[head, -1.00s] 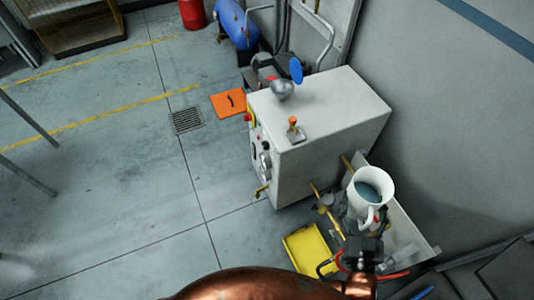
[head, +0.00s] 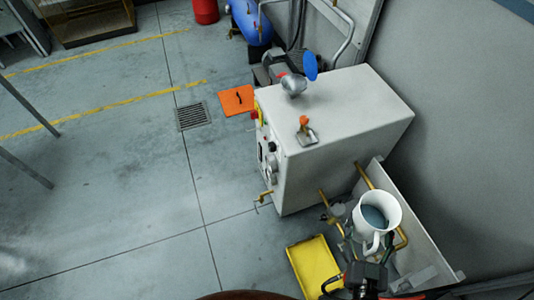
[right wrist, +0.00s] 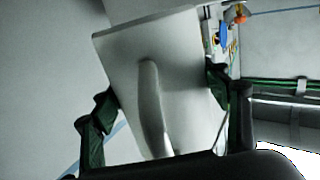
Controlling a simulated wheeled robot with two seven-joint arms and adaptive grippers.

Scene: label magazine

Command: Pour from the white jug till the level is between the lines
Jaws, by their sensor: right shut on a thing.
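The white jug (head: 391,203) is at the lower right of the head view, upright or nearly so, with blue-grey liquid inside. My right gripper (head: 368,265) is shut on it from the near side, at the handle. In the right wrist view, the jug (right wrist: 185,65) fills the middle, with its handle between the dark green fingers (right wrist: 160,98). A metal funnel-like cup (head: 293,88) with a raised blue lid (head: 310,66) stands on the pale machine (head: 345,110), well beyond the jug. I cannot make out the level lines. My left gripper is out of view.
An orange-knobbed fitting (head: 305,129) stands on the machine top. Brass pipes (head: 366,177) and a pale side panel (head: 432,254) are close around the jug. A yellow tray (head: 316,268) lies left of my gripper. The wall is at right; open floor lies left.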

